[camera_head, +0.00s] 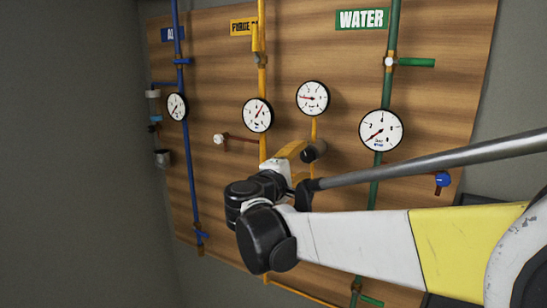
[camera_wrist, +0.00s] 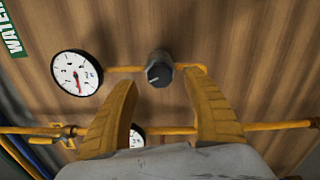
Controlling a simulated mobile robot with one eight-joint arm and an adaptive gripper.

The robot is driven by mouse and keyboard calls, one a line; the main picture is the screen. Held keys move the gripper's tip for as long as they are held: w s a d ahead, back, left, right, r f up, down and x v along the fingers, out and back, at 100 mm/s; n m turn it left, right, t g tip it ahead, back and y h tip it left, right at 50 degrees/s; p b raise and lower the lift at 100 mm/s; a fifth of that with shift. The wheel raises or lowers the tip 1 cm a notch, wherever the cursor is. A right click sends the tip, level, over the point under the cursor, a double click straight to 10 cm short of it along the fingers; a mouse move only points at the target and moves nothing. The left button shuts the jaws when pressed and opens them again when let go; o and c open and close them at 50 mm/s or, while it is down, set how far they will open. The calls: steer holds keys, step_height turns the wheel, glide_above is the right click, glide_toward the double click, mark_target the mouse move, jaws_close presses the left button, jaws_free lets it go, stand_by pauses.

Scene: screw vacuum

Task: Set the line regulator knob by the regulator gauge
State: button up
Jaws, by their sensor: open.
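The line regulator knob (camera_wrist: 159,68) is dark grey, round and ridged, with a light mark on its face. In the wrist view it sits beyond and between my gripper's fingertips (camera_wrist: 160,80), with visible room on both sides. My gripper is open and empty, its yellow fingers around the line to the knob. The regulator gauge (camera_wrist: 77,73) is white with a black rim and red needle, joined to the knob by a yellow pipe. In the head view, the gauge (camera_head: 312,97) is above the knob (camera_head: 315,151), and its needle points left; my gripper (camera_head: 296,151) is beside the knob.
A wooden panel (camera_head: 215,60) carries blue, yellow and green pipes. Other gauges are on the blue (camera_head: 177,107), yellow (camera_head: 257,115) and green (camera_head: 380,130) lines. A white-knobbed valve (camera_head: 219,139) lies left of my gripper. A green-handled valve (camera_head: 415,62) is at upper right.

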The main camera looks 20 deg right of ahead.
steer(key=v, duration=0.8)
steer(key=shift+s, duration=0.15)
steer(key=shift+a, duration=0.15)
steer(key=s+d+f+m+g+y+b, duration=0.1)
steer(key=s+f+y+b, duration=0.2)
steer(key=f, duration=0.6)
steer(key=s+d+f+m+g+y+b, duration=0.1)
steer(key=s+f+m+b, duration=0.15)
steer(key=f+b, duration=0.45)
steer(key=s+f+g+y+b, duration=0.1)
steer(key=s+f+y+b, duration=0.2)
steer(key=f, duration=0.7)
steer(key=s+a+f+m+y+b, duration=0.2)
steer(key=s+a+f+b, duration=0.1)
steer(key=f, duration=0.4)
steer(key=s+a+f+m+y+b, duration=0.2)
steer(key=s+a+f+b, duration=0.2)
steer(key=f+b, duration=0.2)
steer(key=s+a+f+m+y+b, duration=0.2)
steer(key=s+a+f+y+b, duration=0.1)
steer(key=f, duration=0.6)
steer(key=shift+s+a+f+g+b, duration=0.2)
steer(key=shift+s+g+b, duration=0.25)
steer(key=shift+b, duration=0.3)
